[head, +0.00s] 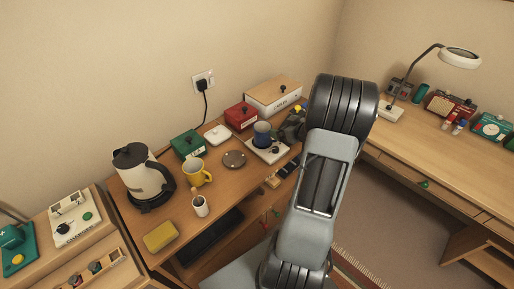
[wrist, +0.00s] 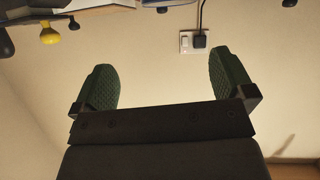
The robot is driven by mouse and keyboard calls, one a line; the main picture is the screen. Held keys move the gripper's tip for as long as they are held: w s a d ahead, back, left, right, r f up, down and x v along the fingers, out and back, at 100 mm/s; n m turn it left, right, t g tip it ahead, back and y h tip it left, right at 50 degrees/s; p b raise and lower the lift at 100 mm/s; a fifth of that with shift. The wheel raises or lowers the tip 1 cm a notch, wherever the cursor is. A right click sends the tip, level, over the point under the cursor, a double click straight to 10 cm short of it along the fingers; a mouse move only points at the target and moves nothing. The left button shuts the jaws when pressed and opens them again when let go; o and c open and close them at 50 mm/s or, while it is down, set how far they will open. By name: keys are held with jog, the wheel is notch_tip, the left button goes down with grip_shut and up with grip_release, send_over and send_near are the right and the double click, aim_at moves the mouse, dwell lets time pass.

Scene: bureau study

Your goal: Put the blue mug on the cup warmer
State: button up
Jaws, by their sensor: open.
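The blue mug (head: 262,134) stands upright on the back part of a pale square device with a small dark knob, which looks like the cup warmer (head: 270,155), on the wooden desk in the head view. A flat round grey disc (head: 234,159) lies on the desk to its left. My gripper (wrist: 163,85) is open and empty in the wrist view, its two green-padded fingers apart in front of bare wall. In the head view my arm stands right of the mug and hides the gripper.
A yellow mug (head: 197,172), a kettle (head: 142,172), a green box (head: 187,145), a red box (head: 241,115) and a small white cup (head: 200,206) share the desk. A dark object (head: 293,126) sits right of the blue mug, close to my arm. A wall socket (wrist: 193,41) shows in the wrist view.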

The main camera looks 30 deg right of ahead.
jog(key=a+r+m+g+h, duration=0.25)
jog(key=a+r+h, duration=0.25)
jog(key=a+r, duration=0.6)
jog(key=s+a+g+y, duration=0.4)
jog(key=s+a+g, duration=0.2)
jog(key=s+a, duration=0.9)
jog(key=a, duration=0.3)
jog(key=shift+a+n, duration=0.15)
jog(key=shift+n, duration=0.2)
jog(key=shift+f, duration=0.1)
